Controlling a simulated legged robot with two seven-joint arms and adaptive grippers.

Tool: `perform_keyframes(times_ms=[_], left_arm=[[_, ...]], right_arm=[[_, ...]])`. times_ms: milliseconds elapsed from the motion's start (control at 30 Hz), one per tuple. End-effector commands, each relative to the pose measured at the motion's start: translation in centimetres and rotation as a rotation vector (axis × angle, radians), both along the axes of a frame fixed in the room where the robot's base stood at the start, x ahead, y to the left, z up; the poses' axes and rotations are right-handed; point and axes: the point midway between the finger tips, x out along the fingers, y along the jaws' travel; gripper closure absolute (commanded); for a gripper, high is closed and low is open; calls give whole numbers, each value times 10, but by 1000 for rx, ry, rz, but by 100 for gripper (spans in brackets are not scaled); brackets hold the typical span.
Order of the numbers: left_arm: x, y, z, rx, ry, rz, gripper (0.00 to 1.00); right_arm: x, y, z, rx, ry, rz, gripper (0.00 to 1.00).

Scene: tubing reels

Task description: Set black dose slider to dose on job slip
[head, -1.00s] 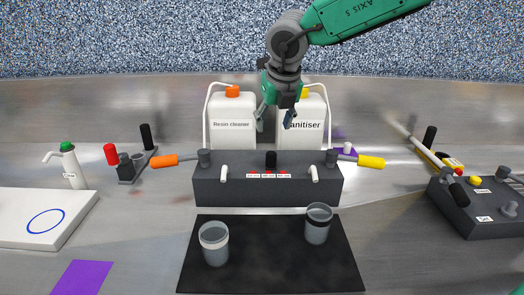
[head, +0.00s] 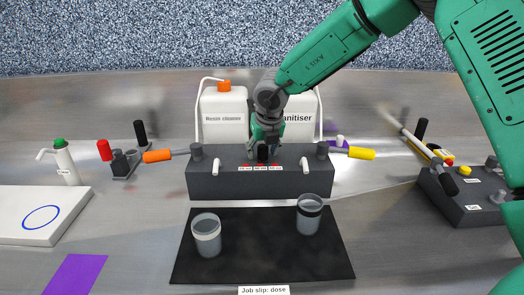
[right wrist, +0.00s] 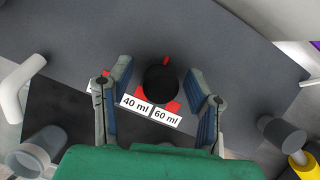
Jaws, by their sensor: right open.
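The black dose slider (head: 263,153) stands on top of the dark grey dosing block (head: 225,180). In the right wrist view the slider (right wrist: 160,83) is a round black knob with a red pointer, above labels reading 40 ml and 60 ml (right wrist: 150,110). My right gripper (head: 265,145) is open, with its fingers on either side of the slider and gaps showing on both sides. Any other dose label is mostly hidden by a finger. The job slip (head: 264,290) is cut off at the bottom edge; only "Job slip: dose" is readable. My left gripper is not in view.
Two clear cups (head: 207,236) (head: 310,215) stand on the black mat (head: 262,265). White jugs (head: 222,112) stand behind the block. An orange handle (head: 158,156) and a yellow handle (head: 362,153) flank it. Another grey control block (head: 455,205) is at right.

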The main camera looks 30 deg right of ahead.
Motion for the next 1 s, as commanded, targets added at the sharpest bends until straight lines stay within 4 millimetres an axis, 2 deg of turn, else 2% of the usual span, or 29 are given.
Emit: perform_keyframes(times_ms=[167,267,300,500,767,1000], left_arm=[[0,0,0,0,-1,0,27],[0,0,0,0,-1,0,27],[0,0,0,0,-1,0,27],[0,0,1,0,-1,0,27],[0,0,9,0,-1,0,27],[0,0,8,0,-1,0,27]], right_arm=[[0,0,1,0,-1,0,54],[0,1,1,-1,-1,0,86],[0,1,1,-1,-1,0,100],[-2,-1,2,-1,-1,0,100],[-20,-30,3,1,-1,-1,100],[-21,-33,2,-4,-1,-2,100]])
